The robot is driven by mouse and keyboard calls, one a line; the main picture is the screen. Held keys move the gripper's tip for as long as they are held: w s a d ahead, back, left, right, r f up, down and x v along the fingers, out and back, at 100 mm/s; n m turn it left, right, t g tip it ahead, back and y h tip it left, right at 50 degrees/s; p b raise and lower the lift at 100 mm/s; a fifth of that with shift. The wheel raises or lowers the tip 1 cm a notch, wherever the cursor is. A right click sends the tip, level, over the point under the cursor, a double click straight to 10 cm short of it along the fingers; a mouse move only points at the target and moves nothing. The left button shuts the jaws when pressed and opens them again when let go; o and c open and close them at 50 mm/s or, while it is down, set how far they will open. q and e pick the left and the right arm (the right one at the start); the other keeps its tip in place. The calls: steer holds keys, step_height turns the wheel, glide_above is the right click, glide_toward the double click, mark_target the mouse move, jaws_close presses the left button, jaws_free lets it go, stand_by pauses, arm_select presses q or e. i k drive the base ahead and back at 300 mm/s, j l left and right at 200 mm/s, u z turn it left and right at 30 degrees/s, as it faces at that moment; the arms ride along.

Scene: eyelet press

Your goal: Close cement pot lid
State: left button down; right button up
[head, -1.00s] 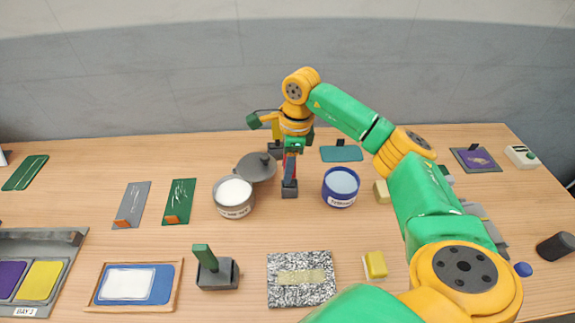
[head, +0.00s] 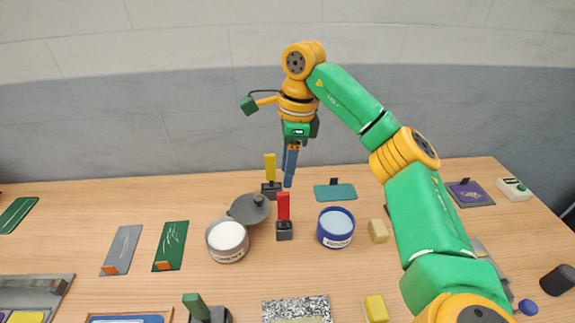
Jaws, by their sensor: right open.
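A grey pot (head: 227,242) with white contents stands open left of the table's middle; its label is too small to read. A dark grey lid (head: 247,210) with a knob sits at the pot's back right edge, off its mouth. I cannot tell whether it is hinged to the pot. A blue pot (head: 336,229) with pale blue contents stands farther right. My right gripper (head: 289,181) is open and points down, right of and above the lid, apart from it. Its two fingers overlap in this view. My left gripper is not in view.
A red-handled tool (head: 283,207) stands upright in a dark block just right of the lid. A yellow-handled one (head: 270,169) stands behind it. A green card (head: 171,246) and a grey card (head: 122,250) lie left of the pot. A sponge-like block (head: 378,231) lies right of the blue pot.

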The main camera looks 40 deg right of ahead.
mark_target(249, 210)
steer(key=k+j, duration=1.25)
